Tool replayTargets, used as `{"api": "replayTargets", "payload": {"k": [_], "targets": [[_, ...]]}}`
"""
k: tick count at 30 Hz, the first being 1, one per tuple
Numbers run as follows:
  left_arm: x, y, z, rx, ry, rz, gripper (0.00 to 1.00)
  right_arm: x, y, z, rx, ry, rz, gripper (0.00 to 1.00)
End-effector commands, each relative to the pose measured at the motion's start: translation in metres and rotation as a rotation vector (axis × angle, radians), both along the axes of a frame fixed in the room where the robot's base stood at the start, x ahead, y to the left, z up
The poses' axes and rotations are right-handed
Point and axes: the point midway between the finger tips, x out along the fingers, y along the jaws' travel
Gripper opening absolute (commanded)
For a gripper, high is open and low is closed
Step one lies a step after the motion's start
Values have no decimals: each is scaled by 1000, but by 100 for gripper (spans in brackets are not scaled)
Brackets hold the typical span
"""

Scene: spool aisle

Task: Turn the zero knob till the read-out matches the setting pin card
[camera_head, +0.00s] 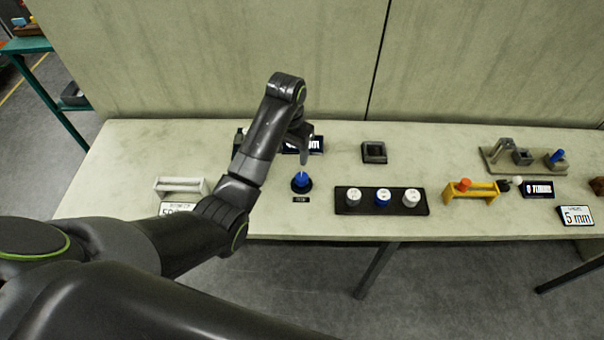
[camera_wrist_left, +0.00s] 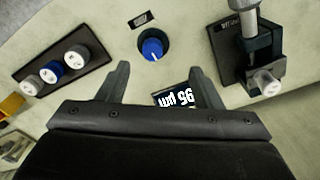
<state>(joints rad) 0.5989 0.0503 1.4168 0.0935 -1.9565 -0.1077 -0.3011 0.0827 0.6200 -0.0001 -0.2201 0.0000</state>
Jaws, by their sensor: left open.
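The zero knob (camera_head: 301,181) is a blue round knob with a white mark on a black base; it also shows in the left wrist view (camera_wrist_left: 153,47). The read-out (camera_head: 316,145) behind it is partly hidden by my arm. In the left wrist view the read-out (camera_wrist_left: 175,98) is upside down, ends in µm, and its digits are hard to read. The setting pin card (camera_head: 177,208) at the front left is partly covered by my arm; its number starts with 5. My left gripper (camera_head: 305,155) is open above and behind the knob, apart from it. My right gripper is out of view.
A black tray (camera_head: 425,208) with three round-topped pieces stands right of the knob. A pale bracket (camera_head: 181,185) stands behind the card. A gauge stand (camera_wrist_left: 232,65) is beside the read-out. A dark square block (camera_head: 374,152) and several fixtures lie further right.

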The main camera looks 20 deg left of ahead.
Motion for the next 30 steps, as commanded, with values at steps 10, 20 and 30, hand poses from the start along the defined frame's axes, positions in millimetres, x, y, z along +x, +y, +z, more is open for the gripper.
{"api": "replayTargets", "payload": {"k": [10,20,30], "targets": [[30,-20,36,8,40,-51,59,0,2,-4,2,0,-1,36],[30,-20,2,8,39,-51,59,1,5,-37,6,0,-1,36],[29,-20,-58,8,45,-50,59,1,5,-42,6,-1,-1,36]]}}
